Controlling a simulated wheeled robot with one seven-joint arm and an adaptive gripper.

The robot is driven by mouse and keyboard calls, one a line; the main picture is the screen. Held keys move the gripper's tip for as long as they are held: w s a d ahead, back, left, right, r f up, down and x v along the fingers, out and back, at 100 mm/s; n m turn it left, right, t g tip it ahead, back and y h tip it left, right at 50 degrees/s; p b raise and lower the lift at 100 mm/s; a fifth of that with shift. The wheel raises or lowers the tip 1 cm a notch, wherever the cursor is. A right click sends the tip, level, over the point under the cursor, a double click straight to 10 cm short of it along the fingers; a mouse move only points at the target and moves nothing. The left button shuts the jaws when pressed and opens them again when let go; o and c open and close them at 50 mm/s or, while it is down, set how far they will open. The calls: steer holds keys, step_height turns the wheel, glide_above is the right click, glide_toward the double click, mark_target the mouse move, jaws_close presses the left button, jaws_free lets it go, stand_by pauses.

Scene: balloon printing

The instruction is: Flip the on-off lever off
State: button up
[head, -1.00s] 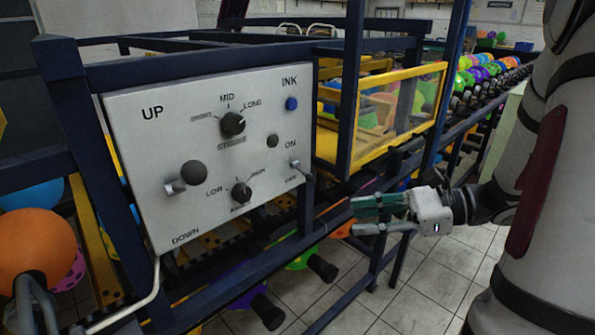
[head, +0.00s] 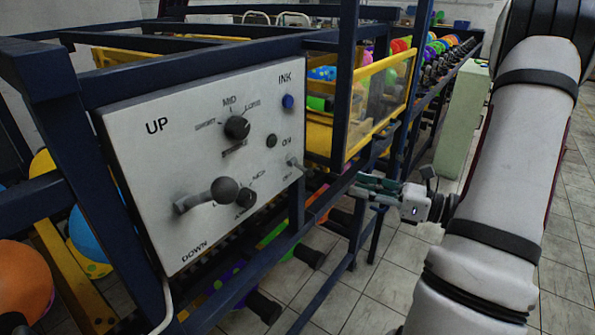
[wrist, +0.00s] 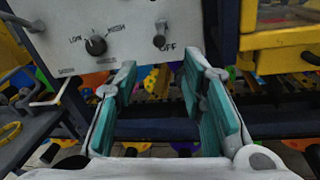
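The on-off lever (head: 293,163) is a small metal lever low on the right side of the grey control panel (head: 160,165). In the wrist view the lever (wrist: 160,36) shows near the top, just above the "OFF" label. The lever appears beyond and above the fingertips.
The panel also has a big up-down lever (head: 224,190), a stroke knob (head: 237,127), a lower knob (head: 246,197) and a blue ink button (head: 288,101). A dark blue frame post (head: 345,80) and a yellow-framed window (head: 385,88) stand right of the panel. Balloons lie below.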

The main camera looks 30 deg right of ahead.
mark_target(309, 173)
steer(key=p+x, duration=0.1)
steer(key=x, duration=1.2)
steer(key=shift+w+a+p, duration=0.25)
steer(key=shift+p, duration=0.1)
jaws_close()
